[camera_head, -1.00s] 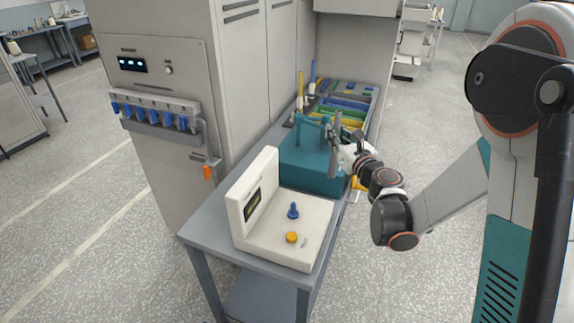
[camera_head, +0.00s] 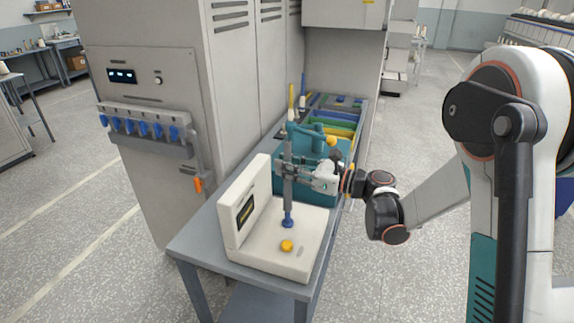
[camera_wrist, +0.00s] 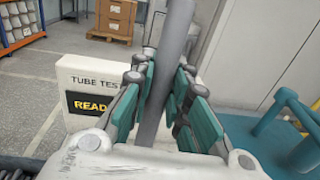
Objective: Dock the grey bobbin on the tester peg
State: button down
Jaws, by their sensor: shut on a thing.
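The grey bobbin (camera_head: 287,180) is a slim upright tube over the cream tube tester (camera_head: 262,262). My gripper (camera_head: 292,176) is shut on it, and its teal finger pads clasp the tube (camera_wrist: 172,75) in the wrist view. The blue tester peg (camera_head: 288,221) stands directly below the bobbin, with its wide base visible. The bobbin's lower end meets the top of the peg in the picture; I cannot tell whether it is around the peg or just above it. The wrist view shows the tester's display panel (camera_wrist: 88,95) but hides the peg.
A yellow button (camera_head: 287,246) sits in front of the peg. The tester's upright back panel (camera_head: 243,208) stands close left of the bobbin. A teal box with a teal fixture (camera_head: 318,190) is behind. Coloured trays (camera_head: 335,123) lie farther back. A grey cabinet (camera_head: 150,160) borders the left.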

aim_at(287, 182)
jog(key=shift+f+b, duration=1.05)
jog(key=shift+f, duration=1)
jog(key=shift+f+b, duration=0.55)
jog(key=shift+b, duration=0.15)
jog(key=c, duration=1.8)
grip_release()
jog(key=v, duration=1.1)
jog(key=shift+b, duration=0.45)
jog(key=shift+r, duration=0.15)
